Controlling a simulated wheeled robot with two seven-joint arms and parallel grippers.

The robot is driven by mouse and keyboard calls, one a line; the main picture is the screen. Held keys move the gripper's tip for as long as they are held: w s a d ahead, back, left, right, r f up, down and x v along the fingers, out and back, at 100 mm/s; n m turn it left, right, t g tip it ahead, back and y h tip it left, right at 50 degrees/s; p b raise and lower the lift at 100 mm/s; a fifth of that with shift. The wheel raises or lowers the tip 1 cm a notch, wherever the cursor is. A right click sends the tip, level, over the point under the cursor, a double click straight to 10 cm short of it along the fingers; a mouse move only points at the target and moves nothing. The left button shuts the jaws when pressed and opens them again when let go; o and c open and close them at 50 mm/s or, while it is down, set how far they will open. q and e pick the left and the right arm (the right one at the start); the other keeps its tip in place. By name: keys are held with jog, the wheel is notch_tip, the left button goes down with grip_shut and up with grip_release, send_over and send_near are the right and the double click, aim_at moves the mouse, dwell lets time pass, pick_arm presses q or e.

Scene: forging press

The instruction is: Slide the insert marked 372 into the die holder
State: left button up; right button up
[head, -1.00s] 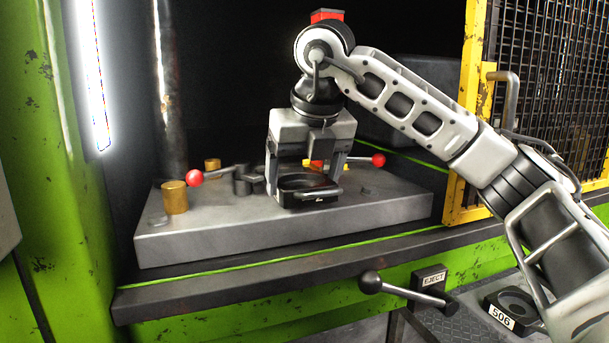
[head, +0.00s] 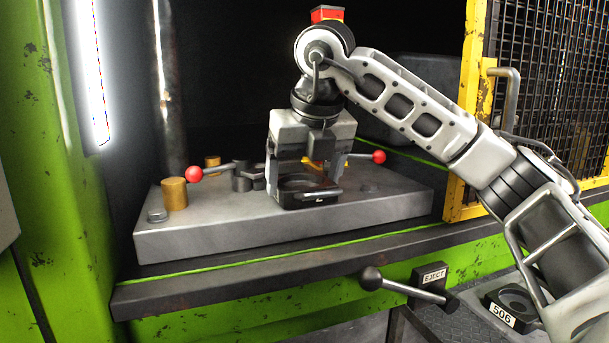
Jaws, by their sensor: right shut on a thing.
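My right gripper (head: 305,178) points down over the press bed and is shut on a dark insert with a round recess (head: 302,198). The insert sits at or just above the front middle of the grey die plate (head: 220,240); I cannot tell whether it touches. Its front marking is too small to read. The die holder is not clearly visible; dark clamp parts (head: 242,177) show left of the gripper, and the gripper and insert hide what lies behind. My left gripper is not in view.
Red-knobbed levers stand at left (head: 194,174) and right (head: 379,157) on the plate. Brass posts (head: 174,194) stand at its left. An EJECT lever (head: 371,279) juts from the front. An insert marked 506 (head: 513,306) lies lower right. A yellow mesh guard (head: 475,120) borders the right.

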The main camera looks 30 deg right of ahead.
jog(key=o, duration=2)
jog(key=shift+r, duration=0.15)
jog(key=shift+c, duration=0.2)
jog(key=shift+f, duration=0.25)
pick_arm(q)
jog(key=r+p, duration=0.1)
jog(key=p, duration=0.2)
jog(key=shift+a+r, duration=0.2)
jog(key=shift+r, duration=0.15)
pick_arm(e)
jog(key=v, duration=1.6)
jog(key=shift+s+r, duration=0.15)
jog(key=shift+s, duration=0.1)
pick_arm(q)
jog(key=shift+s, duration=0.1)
